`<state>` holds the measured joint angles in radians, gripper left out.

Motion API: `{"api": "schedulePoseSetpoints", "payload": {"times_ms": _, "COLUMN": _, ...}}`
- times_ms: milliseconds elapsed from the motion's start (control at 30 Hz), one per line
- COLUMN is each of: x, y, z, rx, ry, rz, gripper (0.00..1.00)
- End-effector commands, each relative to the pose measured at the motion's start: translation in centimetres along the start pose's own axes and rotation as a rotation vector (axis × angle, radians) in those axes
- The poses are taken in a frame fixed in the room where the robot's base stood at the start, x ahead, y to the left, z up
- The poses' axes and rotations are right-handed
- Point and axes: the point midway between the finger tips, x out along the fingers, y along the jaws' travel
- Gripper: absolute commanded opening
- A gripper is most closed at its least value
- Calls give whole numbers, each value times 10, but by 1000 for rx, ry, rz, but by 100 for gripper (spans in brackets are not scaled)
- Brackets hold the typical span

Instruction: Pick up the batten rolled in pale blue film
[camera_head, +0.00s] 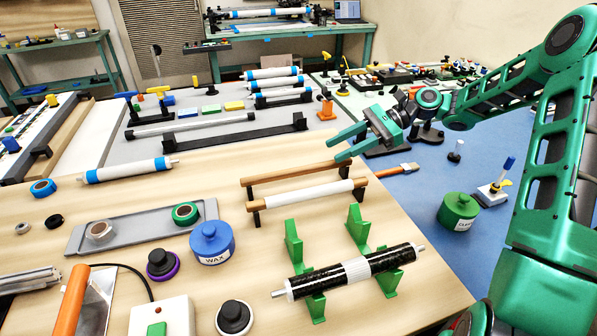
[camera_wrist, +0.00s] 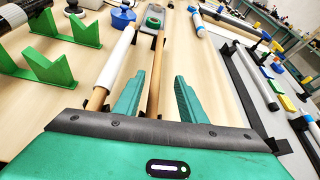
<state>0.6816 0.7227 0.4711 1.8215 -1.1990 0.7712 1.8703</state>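My gripper (camera_head: 335,149) is open and empty near the right end of the rack. In the wrist view my gripper (camera_wrist: 159,76) has the bare batten passing between its fingers in the picture; I cannot tell the height gap. The pale film's blue tint is hardly visible.
Green V-stands (camera_head: 293,243) hold a black roller with a white middle (camera_head: 357,268) in front of the rack. A blue wax pot (camera_head: 211,241) stands to the left. A brush (camera_head: 396,171) and a green pot (camera_head: 458,211) are on the blue surface at right.

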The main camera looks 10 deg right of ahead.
Motion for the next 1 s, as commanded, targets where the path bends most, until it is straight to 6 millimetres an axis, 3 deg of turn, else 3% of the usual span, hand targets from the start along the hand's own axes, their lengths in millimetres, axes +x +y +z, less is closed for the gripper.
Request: {"api": "schedulePoseSetpoints", "payload": {"times_ms": 1000, "x": 108, "y": 6, "z": 5, "rx": 10, "ry": -24, "rz": 8, "gripper": 38}}
